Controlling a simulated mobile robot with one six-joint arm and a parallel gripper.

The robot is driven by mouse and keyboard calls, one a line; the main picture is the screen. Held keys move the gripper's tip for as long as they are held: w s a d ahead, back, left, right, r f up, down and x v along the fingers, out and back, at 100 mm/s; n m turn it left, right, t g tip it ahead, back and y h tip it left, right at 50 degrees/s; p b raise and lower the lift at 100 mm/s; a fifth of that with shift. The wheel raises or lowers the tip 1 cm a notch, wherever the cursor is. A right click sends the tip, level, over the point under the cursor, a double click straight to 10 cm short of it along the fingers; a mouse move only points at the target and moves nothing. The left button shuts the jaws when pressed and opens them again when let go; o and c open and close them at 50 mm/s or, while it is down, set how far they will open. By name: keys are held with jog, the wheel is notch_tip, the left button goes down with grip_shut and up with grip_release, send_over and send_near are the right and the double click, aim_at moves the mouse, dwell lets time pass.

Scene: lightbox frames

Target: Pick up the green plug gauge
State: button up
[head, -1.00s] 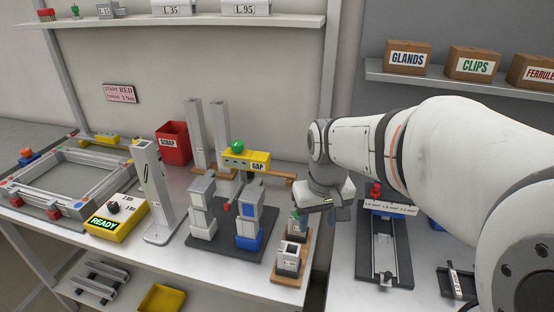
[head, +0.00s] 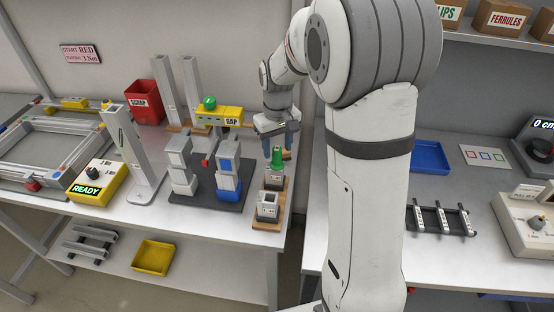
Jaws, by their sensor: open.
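The green plug gauge (head: 277,161) stands upright in the rear grey block (head: 274,181) on a small wooden board (head: 266,224). My gripper (head: 279,143) is open, with its blue fingers pointing down at the top of the gauge. The fingers look to be at or just behind the gauge's upper end; I cannot tell whether they straddle or touch it. A second grey block (head: 267,205) in front on the board has a dark opening on top and holds no gauge.
My arm's large links cover the middle right. The bench's front edge is close to the board.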

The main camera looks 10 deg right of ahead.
aim_at(277, 161)
notch_tip(277, 161, down, 4)
jog(key=shift+r, duration=0.25)
grip_shut()
dwell(0.4)
